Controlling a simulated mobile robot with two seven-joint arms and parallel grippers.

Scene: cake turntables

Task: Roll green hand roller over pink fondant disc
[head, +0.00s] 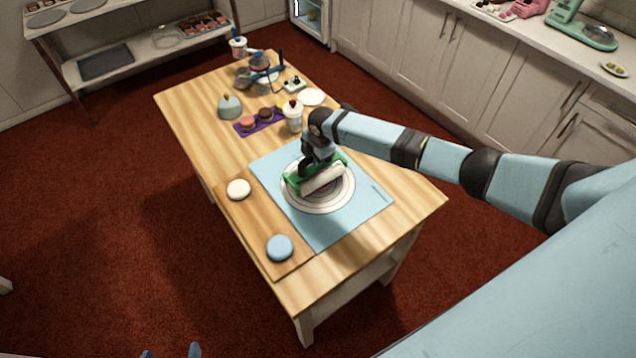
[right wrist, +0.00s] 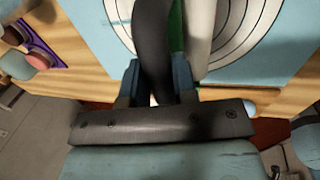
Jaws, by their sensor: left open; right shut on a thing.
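The green hand roller (head: 300,182) has a green frame, a pale cylinder and a dark handle. It is over the round ringed turntable (head: 318,208), which rests on a light blue mat (head: 340,226). My right gripper (head: 318,150) is shut on the roller's dark handle, which also shows between its fingers in the right wrist view (right wrist: 157,45). I cannot make out the pink fondant disc on the turntable; the roller and my gripper cover part of it. Whether the cylinder touches the turntable is unclear. My left gripper (head: 171,352) is open and empty at the bottom edge, over the floor.
A wooden board (head: 258,222) with a white disc (head: 238,190) and a blue disc (head: 279,248) lies beside the mat. A purple tray (head: 258,126) holds pink and brown round pieces. A white jar (head: 293,116) stands behind the mat. The table's (head: 400,228) front right corner is clear.

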